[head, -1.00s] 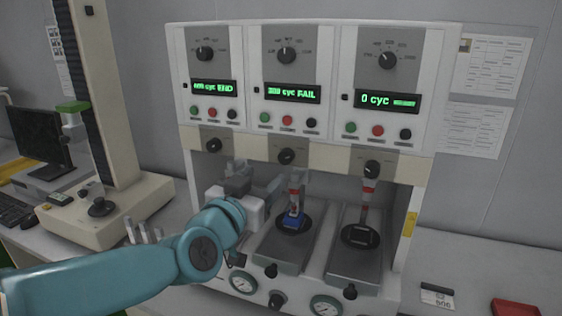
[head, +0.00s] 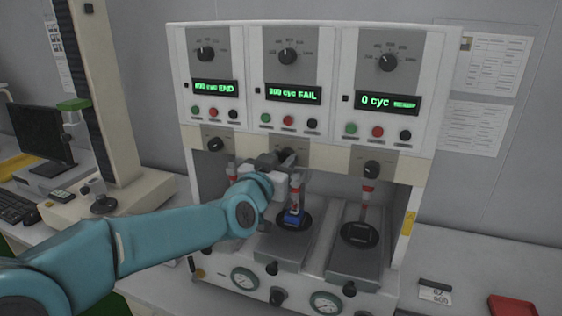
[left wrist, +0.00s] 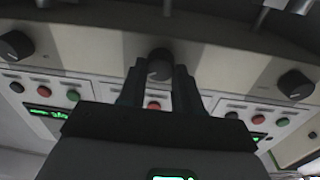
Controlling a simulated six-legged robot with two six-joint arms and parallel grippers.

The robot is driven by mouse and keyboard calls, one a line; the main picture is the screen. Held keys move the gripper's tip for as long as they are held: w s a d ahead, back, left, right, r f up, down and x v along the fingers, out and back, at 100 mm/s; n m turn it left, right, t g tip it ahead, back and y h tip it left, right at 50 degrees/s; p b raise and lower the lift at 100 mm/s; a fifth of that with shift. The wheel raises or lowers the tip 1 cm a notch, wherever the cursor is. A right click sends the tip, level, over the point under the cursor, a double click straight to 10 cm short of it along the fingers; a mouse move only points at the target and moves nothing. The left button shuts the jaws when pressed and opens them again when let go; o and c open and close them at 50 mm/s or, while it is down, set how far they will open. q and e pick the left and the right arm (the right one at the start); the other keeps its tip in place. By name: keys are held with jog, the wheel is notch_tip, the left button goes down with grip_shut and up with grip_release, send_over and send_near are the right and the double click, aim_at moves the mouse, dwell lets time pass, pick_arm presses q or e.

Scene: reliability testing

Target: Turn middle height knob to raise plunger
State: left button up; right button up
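The middle height knob (left wrist: 160,66) is a dark round knob on the cream strip below the middle panel; in the head view my gripper mostly hides it. My left gripper (head: 284,160) is at this knob. In the left wrist view its two dark fingers (left wrist: 160,90) stand apart, one on each side of the knob; firm contact cannot be made out. The middle plunger (head: 297,190) is red and grey, and its lower end is at a blue block (head: 293,218) on a dark round plate. My right gripper is not in view.
The left height knob (head: 215,144) and right height knob (head: 372,169) flank the middle one. The middle display (head: 293,95) reads FAIL, with buttons below it. A tall column machine (head: 108,205) stands left. A red tray (head: 512,306) lies at the lower right.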

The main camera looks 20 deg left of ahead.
pick_arm(q)
jog(key=n+b, duration=0.4)
jog(key=shift+f+n+b, duration=0.25)
jog(key=shift+n+b, duration=0.05)
jog(key=shift+b, duration=0.05)
jog(key=n+b, duration=0.2)
jog(key=n, duration=0.1)
jog(key=shift+n, duration=0.4)
jog(key=n+b, duration=0.2)
jog(key=n, duration=0.1)
jog(key=shift+n+t, duration=0.3)
jog(key=shift+n, duration=0.1)
jog(key=n+y+b, duration=0.1)
jog(key=n+b, duration=0.1)
jog(key=n, duration=0.4)
jog(key=shift+n, duration=0.3)
jog(key=n+b, duration=0.1)
jog(key=n, duration=0.4)
jog(key=shift+n+y, duration=0.3)
jog(key=shift+n, duration=0.1)
